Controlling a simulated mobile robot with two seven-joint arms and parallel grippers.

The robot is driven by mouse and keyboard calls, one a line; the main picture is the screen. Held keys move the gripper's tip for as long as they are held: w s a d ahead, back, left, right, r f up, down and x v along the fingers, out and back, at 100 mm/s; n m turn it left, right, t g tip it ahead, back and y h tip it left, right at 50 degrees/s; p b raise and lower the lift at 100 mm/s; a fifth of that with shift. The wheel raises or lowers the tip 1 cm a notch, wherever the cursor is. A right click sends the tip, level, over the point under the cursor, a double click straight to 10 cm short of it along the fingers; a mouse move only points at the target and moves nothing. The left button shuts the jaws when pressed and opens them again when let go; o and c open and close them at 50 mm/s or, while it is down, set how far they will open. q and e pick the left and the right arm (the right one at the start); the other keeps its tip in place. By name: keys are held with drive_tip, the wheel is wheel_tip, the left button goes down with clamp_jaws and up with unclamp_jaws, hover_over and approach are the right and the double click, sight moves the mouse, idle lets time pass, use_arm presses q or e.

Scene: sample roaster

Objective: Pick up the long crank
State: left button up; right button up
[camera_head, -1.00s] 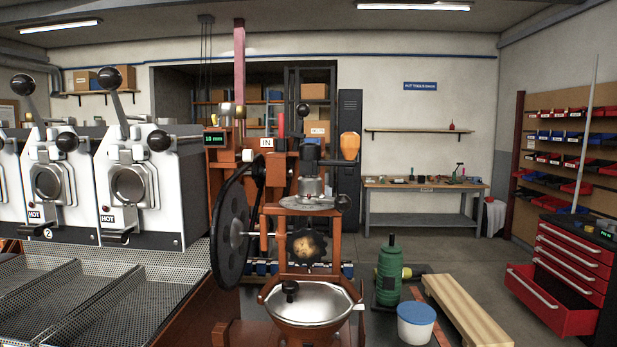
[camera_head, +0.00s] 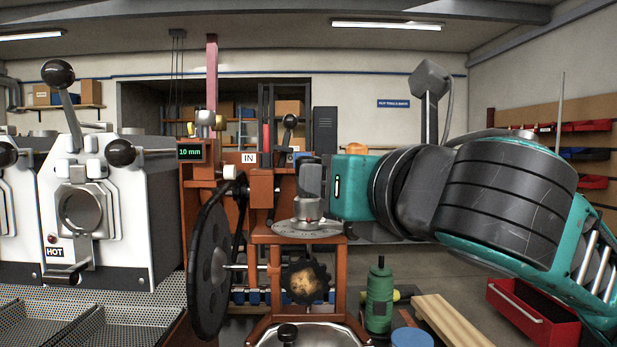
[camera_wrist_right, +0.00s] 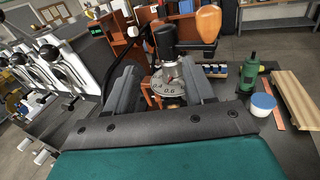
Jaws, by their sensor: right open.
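The long crank appears to be the dark bar with the orange handle (camera_wrist_right: 208,22) on top of the grinder. In the wrist view its dark hub (camera_wrist_right: 165,40) sits above a silver spindle. In the head view only the top of the orange handle (camera_head: 357,148) shows above my arm. My right gripper (camera_head: 309,178) is open at the grinder top, hiding most of the crank there. In the wrist view its fingers (camera_wrist_right: 158,84) stand apart, either side of the spindle and numbered dial (camera_wrist_right: 170,88). Contact with the crank cannot be told. My left gripper is not in view.
A large black flywheel (camera_head: 208,262) stands left of the grinder, near the white roaster (camera_head: 112,205) with its levers. A steel bowl lid (camera_head: 310,336) is below.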

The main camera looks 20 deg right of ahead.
sight(300, 161)
drive_tip(key=shift+n+h, duration=0.3)
drive_tip(key=w, duration=0.4)
drive_tip(key=w+r, duration=0.1)
drive_tip(key=w, duration=0.2)
drive_tip(key=shift+d, duration=0.2)
drive_tip(key=w+p, duration=0.1)
drive_tip(key=w, duration=0.4)
drive_tip(key=shift+w+a+f, duration=0.1)
drive_tip(key=shift+w, duration=0.05)
drive_tip(key=c, duration=0.9)
clamp_jaws()
